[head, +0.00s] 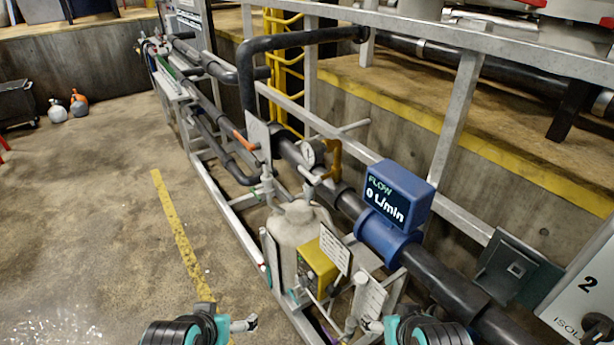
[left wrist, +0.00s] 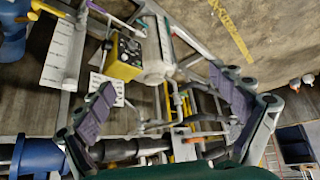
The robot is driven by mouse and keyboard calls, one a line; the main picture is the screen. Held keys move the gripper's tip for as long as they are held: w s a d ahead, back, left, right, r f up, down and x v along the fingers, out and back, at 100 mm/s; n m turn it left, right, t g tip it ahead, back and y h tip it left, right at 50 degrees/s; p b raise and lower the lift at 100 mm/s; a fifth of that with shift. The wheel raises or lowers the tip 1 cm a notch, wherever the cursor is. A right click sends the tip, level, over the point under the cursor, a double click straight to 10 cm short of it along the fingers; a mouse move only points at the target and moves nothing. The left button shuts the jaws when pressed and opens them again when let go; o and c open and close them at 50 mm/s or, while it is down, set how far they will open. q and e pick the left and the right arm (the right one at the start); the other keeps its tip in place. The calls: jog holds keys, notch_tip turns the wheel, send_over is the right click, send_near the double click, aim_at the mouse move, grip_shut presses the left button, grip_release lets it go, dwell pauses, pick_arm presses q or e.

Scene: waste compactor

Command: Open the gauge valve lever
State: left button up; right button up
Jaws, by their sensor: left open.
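A round pressure gauge (head: 311,152) stands above the dark pipe, behind the white tank (head: 296,235). A yellow-orange lever (head: 334,158) stands roughly upright just right of the gauge. My left gripper (left wrist: 160,82) is open and empty; its purple-padded fingers frame the tank (left wrist: 155,62) in the left wrist view. I cannot clearly pick out the lever there. In the head view, parts of my left arm's end and my right arm's end show at the bottom edge, apart from the lever. The right fingers cannot be made out clearly.
A blue flow meter (head: 398,195) reading 0 L/min sits on the pipe right of the gauge. A yellow box (head: 318,262) and tags hang by the tank. An orange handle (head: 246,142) is to the left. The floor at left is mostly clear.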

pick_arm(q)
jog(key=w+d+r+m+h+p, duration=0.2)
jog(key=w+d+r+m+h, duration=0.15)
jog(key=w+d, duration=0.35)
jog(key=m+t+h+p, duration=0.3)
jog(key=m+h, duration=0.5)
jog(key=h, duration=0.3)
send_near(306, 174)
jog(key=x, duration=0.3)
jog(key=shift+n, duration=0.25)
jog(key=x, duration=0.7)
jog(key=shift+w+d+r+b, duration=0.1)
jog(key=shift+d+r+b, duration=0.05)
jog(key=shift+d+b, duration=0.2)
jog(key=shift+a, duration=0.1)
jog(key=c, duration=1.7)
